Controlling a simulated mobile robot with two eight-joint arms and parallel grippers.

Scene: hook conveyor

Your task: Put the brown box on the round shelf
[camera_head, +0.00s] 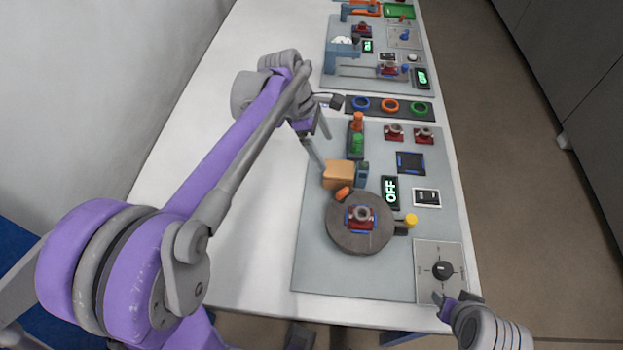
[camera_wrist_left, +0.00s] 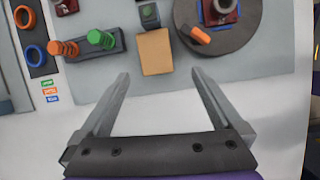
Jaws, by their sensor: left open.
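The brown box (camera_head: 338,176) stands on the grey panel, just behind the round shelf; it also shows in the left wrist view (camera_wrist_left: 154,52). The round shelf (camera_head: 345,240) is a dark grey disc carrying a red block with a grey ring-shaped top (camera_head: 361,214). The disc shows at the upper right of the left wrist view (camera_wrist_left: 240,35). My left gripper (camera_head: 325,152) is open and empty, near the box on its far left side. In the left wrist view its fingertips (camera_wrist_left: 160,73) point at the box, one to each side, short of it. My right gripper (camera_head: 446,304) shows only partly at the bottom right.
An orange peg (camera_head: 343,193) lies at the disc's rim by the box. A holder with orange and green cylinders (camera_head: 357,143) stands behind the box. A lit OFF display (camera_head: 390,193), a switch (camera_head: 426,197) and a knob panel (camera_head: 443,270) lie to the right. The white table is clear on the left.

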